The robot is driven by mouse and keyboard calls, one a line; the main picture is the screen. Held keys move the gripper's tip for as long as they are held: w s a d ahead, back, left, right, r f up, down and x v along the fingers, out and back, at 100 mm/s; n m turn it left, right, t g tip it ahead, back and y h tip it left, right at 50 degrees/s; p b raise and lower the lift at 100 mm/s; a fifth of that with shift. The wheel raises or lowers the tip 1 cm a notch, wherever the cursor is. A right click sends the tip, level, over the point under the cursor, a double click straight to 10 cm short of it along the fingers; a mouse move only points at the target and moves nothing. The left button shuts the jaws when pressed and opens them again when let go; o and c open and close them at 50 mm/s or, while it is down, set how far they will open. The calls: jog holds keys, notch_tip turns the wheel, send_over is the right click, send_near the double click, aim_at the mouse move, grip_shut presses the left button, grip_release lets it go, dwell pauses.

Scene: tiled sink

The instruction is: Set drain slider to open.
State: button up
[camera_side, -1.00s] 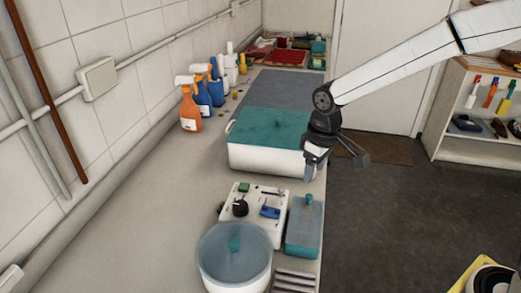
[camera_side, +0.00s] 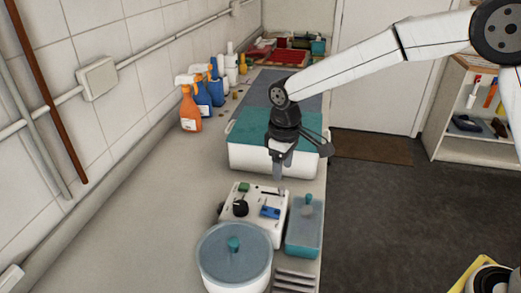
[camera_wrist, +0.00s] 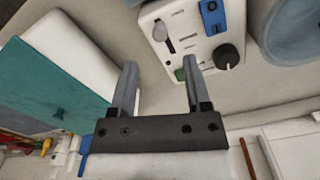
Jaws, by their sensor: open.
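The white control panel (camera_side: 256,222) stands on the counter near the front edge. A slider (camera_wrist: 160,31) with a dark grey handle in a slot shows on the panel in the wrist view. I take it as the drain slider; its label is too small to read. The panel also bears a black knob (camera_side: 240,208), a green button (camera_side: 244,188) and a blue switch (camera_side: 270,212). My gripper (camera_side: 280,186) is above the panel's far right end, pointing down. In the wrist view its fingers (camera_wrist: 159,65) are apart and empty, apparently not touching the slider.
A round blue-lidded pot (camera_side: 234,268) stands in front of the panel, and a blue lidded box (camera_side: 305,228) to its right. A white tub with a teal lid (camera_side: 255,128) is behind. Spray bottles (camera_side: 190,110) stand by the wall. Counter left of the panel is clear.

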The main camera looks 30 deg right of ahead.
aim_at(281, 187)
jog(key=shift+f, duration=3.05)
grip_shut()
jog(key=shift+r, duration=0.1)
